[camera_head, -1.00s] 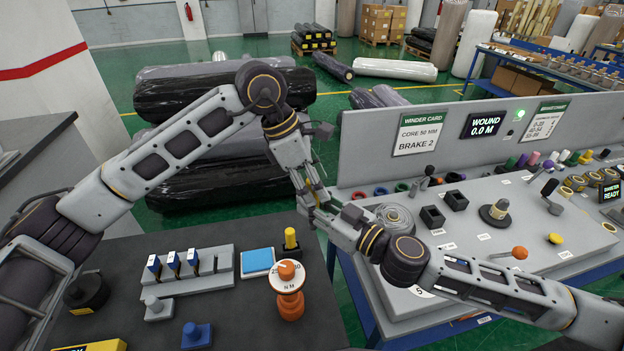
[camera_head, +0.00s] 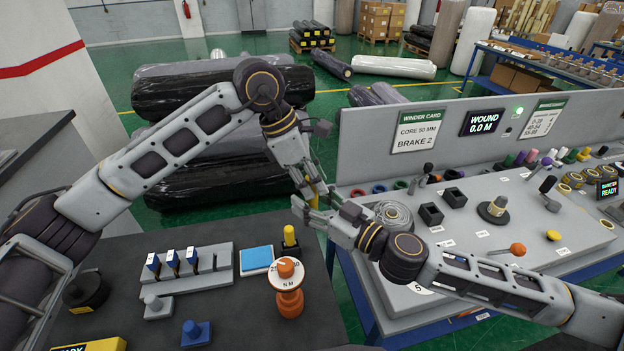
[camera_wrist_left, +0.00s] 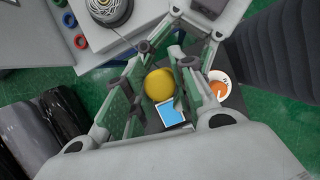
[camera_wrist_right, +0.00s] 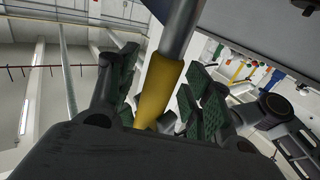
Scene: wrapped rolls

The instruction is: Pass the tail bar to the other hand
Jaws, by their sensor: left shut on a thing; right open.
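The tail bar has a yellow part (camera_head: 316,195) that shows as a small patch between my grippers in the head view. My left gripper (camera_head: 312,187) points down and is shut on the bar. In the left wrist view the bar's round yellow end (camera_wrist_left: 158,85) shows between the fingers. My right gripper (camera_head: 325,207) is open, reaching in from the right just below the left one. In the right wrist view the yellow part (camera_wrist_right: 156,92) stands between its spread green-padded fingers, with a grey shaft (camera_wrist_right: 183,28) above. Contact with the right pads cannot be told.
The dark bench (camera_head: 240,325) at lower left holds a grey rack (camera_head: 190,275), a blue pad (camera_head: 257,260), an orange-and-white dial (camera_head: 288,285) and a yellow peg (camera_head: 290,237). The grey winder console (camera_head: 470,235) lies under my right arm. Wrapped rolls (camera_head: 180,95) lie behind my left arm.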

